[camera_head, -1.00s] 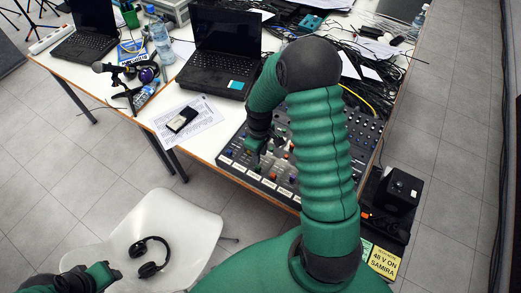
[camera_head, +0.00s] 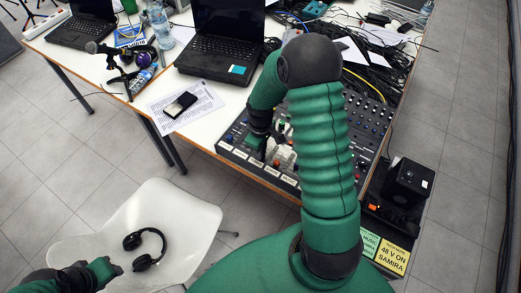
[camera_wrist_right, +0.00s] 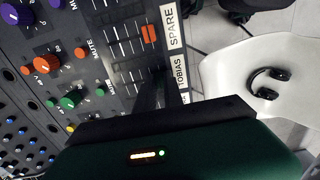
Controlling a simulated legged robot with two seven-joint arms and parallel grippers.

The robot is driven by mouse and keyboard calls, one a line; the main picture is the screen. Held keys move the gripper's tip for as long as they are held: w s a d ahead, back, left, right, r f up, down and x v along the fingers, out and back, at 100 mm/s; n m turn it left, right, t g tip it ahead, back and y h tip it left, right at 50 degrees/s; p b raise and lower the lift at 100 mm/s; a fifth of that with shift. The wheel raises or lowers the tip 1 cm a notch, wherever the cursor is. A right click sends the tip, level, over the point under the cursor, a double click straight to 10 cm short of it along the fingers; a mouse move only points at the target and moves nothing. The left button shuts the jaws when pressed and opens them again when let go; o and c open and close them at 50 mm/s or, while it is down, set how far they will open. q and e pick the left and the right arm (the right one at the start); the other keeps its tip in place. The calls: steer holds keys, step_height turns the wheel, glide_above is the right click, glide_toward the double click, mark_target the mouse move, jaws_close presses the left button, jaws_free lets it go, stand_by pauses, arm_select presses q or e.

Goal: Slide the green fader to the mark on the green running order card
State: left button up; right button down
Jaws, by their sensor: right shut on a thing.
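The mixer (camera_head: 232,150) lies at the front edge of the table, with a row of faders and white name strips. My right gripper (camera_head: 262,147) reaches down onto its fader area, partly hidden by my arm. In the right wrist view, my right gripper (camera_wrist_right: 152,92) is shut on a fader cap beside the strip reading TOBIAS. The cap's colour is hidden by the fingers. An orange fader cap (camera_wrist_right: 149,35) stands by the SPARE strip. The green card (camera_head: 368,243) is at lower right, its text too small to read fully. My left gripper (camera_head: 112,268) is at lower left, near the chair.
A yellow card (camera_head: 395,255) reading 48 V ON SAMIRA is beside the green card. A black box (camera_head: 409,185) stands near them. A white chair (camera_head: 190,215) holds headphones (camera_head: 146,249). Laptops, a bottle (camera_head: 161,30) and cables cover the table. Knobs crowd the mixer.

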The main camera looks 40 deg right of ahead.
steer(key=shift+w+r, duration=0.1)
steer(key=shift+w+d+p, duration=0.2)
steer(key=shift+d, duration=0.5)
steer(key=shift+w+d+p, duration=0.2)
steer(key=shift+d, duration=0.45)
steer(key=c, duration=1.4)
jaws_free()
steer(key=shift+s, duration=0.1)
steer(key=shift+a, duration=0.1)
step_height(320, 180, up, 17)
steer(key=shift+a+f+p, duration=0.1)
steer(key=shift+a+p, duration=0.05)
steer(key=shift+p, duration=0.2)
